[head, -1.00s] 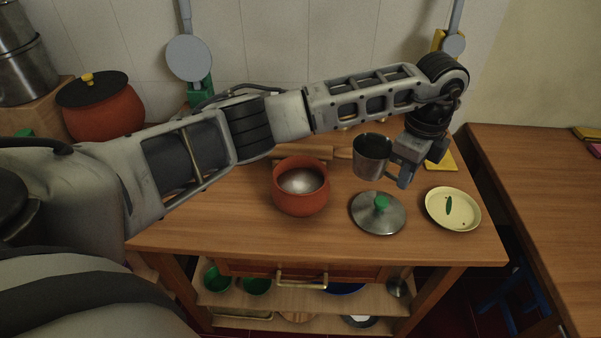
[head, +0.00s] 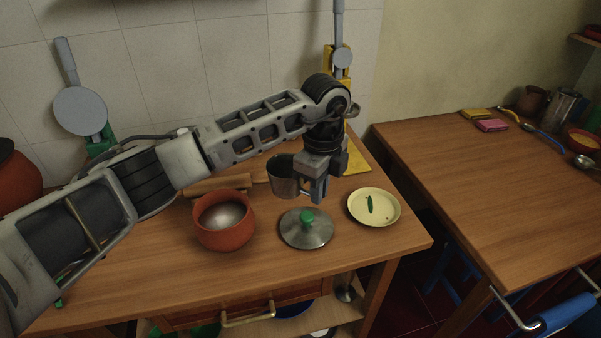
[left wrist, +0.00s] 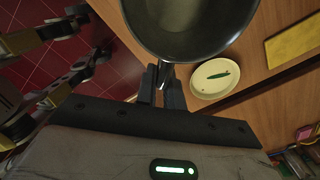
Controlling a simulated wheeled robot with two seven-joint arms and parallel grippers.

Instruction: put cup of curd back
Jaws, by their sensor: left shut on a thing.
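A dark grey metal cup (head: 283,176) is held by my left gripper (head: 318,190), which is shut on the cup's handle at its right side. The cup looks upright and above the wooden counter, between the orange pot and the plate. In the left wrist view the cup (left wrist: 190,22) fills the top, its inside dark, with the gripper fingers (left wrist: 163,85) at its handle. I cannot make out any curd in it.
An orange pot (head: 225,232), a steel lid (head: 306,231) with a green knob and a cream plate (head: 374,207) stand on the counter (head: 150,270). To the right, past a gap, a second table (head: 480,180) has a largely bare top, with cloths and utensils at its back.

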